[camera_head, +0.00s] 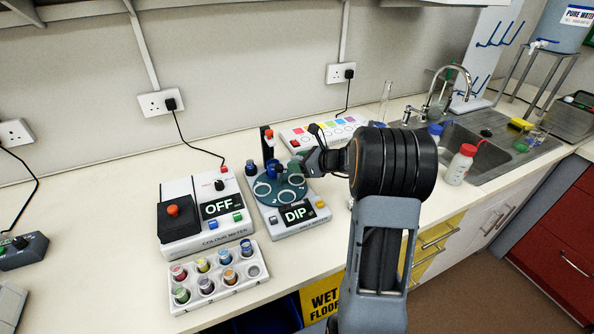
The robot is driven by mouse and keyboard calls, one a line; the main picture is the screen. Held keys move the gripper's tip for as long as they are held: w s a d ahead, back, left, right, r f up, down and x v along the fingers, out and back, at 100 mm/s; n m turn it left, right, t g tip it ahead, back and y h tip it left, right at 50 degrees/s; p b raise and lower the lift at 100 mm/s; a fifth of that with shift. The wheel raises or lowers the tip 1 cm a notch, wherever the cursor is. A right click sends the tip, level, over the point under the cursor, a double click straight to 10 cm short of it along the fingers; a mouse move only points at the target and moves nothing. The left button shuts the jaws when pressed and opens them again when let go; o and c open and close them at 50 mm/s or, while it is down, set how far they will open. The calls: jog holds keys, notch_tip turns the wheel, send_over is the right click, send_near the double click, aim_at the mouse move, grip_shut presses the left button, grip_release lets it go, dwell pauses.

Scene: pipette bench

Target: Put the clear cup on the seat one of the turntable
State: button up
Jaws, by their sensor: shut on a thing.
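My gripper (302,165) reaches in from the right, low over the right rear edge of the turntable (266,190). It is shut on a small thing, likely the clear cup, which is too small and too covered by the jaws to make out. The turntable is a dark green disc with pale ring seats, on a white unit (301,220) whose display reads DIP. A blue part (273,168) stands up at the back of the disc. I cannot read which seat is seat one, nor tell whether the held thing touches the disc.
A white rack (212,298) of several coloured cups stands in front; its front right place (253,271) looks empty. The colour meter (208,213), reading OFF, is left of the turntable. A white panel with coloured marks (322,131) lies behind my gripper. The sink (484,150) is right.

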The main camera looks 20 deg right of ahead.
jog(key=shift+w+f, duration=0.3)
jog(key=shift+f, duration=0.05)
jog(key=f, duration=0.2)
jog(key=shift+w+f, duration=0.25)
jog(key=shift+f, duration=0.55)
jog(key=shift+f, duration=0.15)
jog(key=o, duration=0.9)
